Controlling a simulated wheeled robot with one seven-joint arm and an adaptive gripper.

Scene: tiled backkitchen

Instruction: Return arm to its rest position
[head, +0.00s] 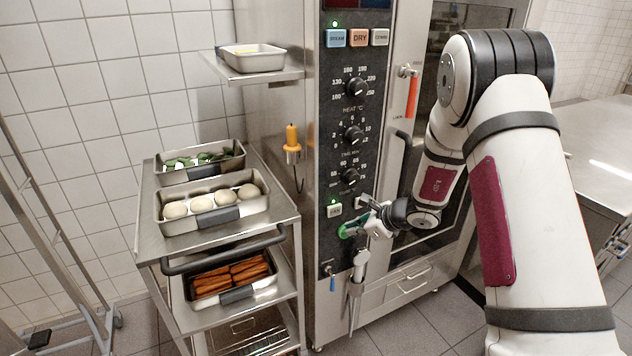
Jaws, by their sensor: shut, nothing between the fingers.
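My arm reaches in from the right side of the head view, with its white links and dark red panels in front of the oven. My gripper (352,230) is at the lower part of the oven's black control panel (345,100), close to the white button at the panel's lower left. It is shut and holds nothing. A green glow shows at the fingertips. I cannot tell whether the fingertips touch the panel.
A steel trolley (150,240) on the left bears a tray of dough balls (202,203), a tray of greens (205,160) and, lower down, a tray of carrots (230,276). A small tray (252,57) sits on a shelf. A steel counter (600,150) stands right.

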